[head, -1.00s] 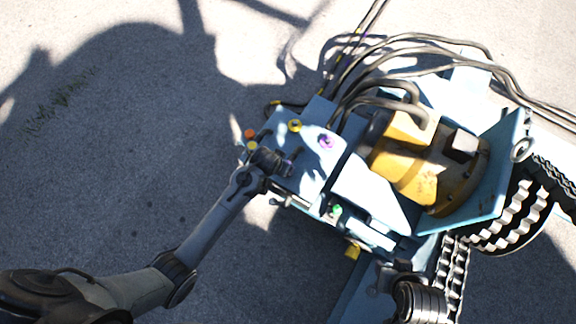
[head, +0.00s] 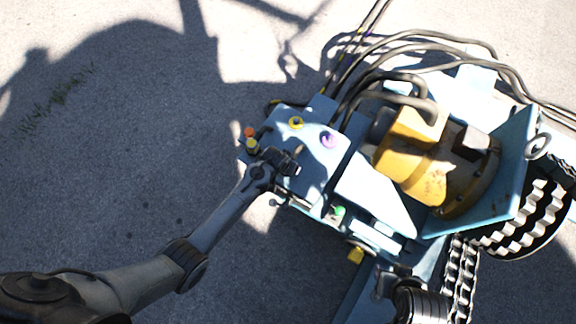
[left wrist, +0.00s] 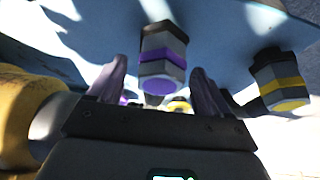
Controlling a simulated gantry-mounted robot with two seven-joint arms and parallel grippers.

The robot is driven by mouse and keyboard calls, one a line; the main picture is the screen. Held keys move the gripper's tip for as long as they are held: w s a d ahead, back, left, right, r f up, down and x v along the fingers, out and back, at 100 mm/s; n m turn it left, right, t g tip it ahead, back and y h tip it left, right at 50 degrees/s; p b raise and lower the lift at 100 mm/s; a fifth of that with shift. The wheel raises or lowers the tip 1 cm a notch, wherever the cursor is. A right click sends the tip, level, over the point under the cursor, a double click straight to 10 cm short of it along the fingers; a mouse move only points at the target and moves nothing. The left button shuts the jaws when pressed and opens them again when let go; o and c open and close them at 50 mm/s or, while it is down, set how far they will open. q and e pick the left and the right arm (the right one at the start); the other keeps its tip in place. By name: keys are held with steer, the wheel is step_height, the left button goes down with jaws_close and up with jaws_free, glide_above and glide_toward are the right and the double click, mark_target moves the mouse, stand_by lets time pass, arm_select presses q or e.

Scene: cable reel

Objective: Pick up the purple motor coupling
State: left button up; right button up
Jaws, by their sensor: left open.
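A purple coupling (left wrist: 162,62), hexagonal and grey with a purple band and purple end face, juts from the blue machine in the left wrist view. It appears between and just beyond the two fingers of my left gripper (left wrist: 158,80), which is open and not closed on it. In the head view a round purple fitting (head: 328,139) sits on the blue panel (head: 312,180). My left gripper (head: 288,162) is at the panel's left side, left of and below that fitting. I cannot tell whether both views show the same purple part.
A yellow-banded coupling (left wrist: 280,84) is right of the purple one. Other yellow (head: 295,123) and orange (head: 249,132) fittings sit near my gripper. Black hoses (head: 380,80) arch above the yellow motor (head: 425,160). Open concrete (head: 110,180) lies to the left.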

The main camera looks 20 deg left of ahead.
arm_select(q)
steer(key=c, duration=1.2)
steer(key=shift+o, duration=0.2)
